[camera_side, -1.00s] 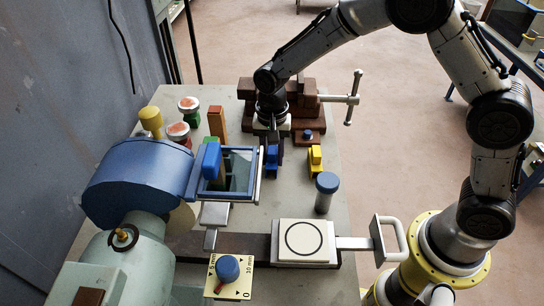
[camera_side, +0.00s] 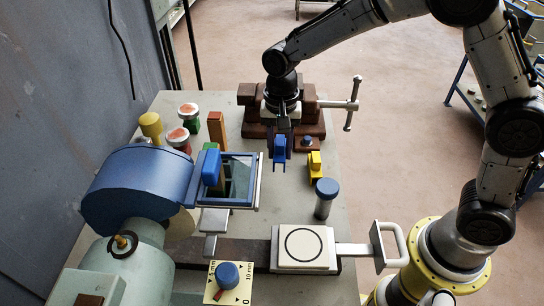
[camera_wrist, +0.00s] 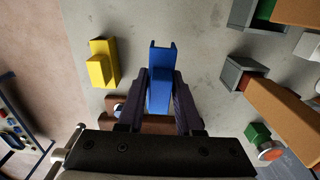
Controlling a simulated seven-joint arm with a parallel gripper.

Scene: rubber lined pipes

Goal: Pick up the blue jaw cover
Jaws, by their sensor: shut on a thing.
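The blue jaw cover (camera_side: 280,150) is a small blue channel-shaped piece. My gripper (camera_side: 282,132) is shut on it, and it hangs below the fingers in front of the brown vise. In the wrist view the blue jaw cover (camera_wrist: 161,75) sits between the two dark fingers of my gripper (camera_wrist: 160,100), its far end sticking out past the fingertips. The side view suggests it is held above the table, but the exact height cannot be told.
A yellow jaw cover (camera_side: 314,164) stands to the right. The brown vise (camera_side: 255,130) with its handle is behind. A blue-capped cylinder (camera_side: 325,198), the blue-hooded grinder (camera_side: 140,185) with its framed shield (camera_side: 257,183), and several coloured blocks and stamps stand around.

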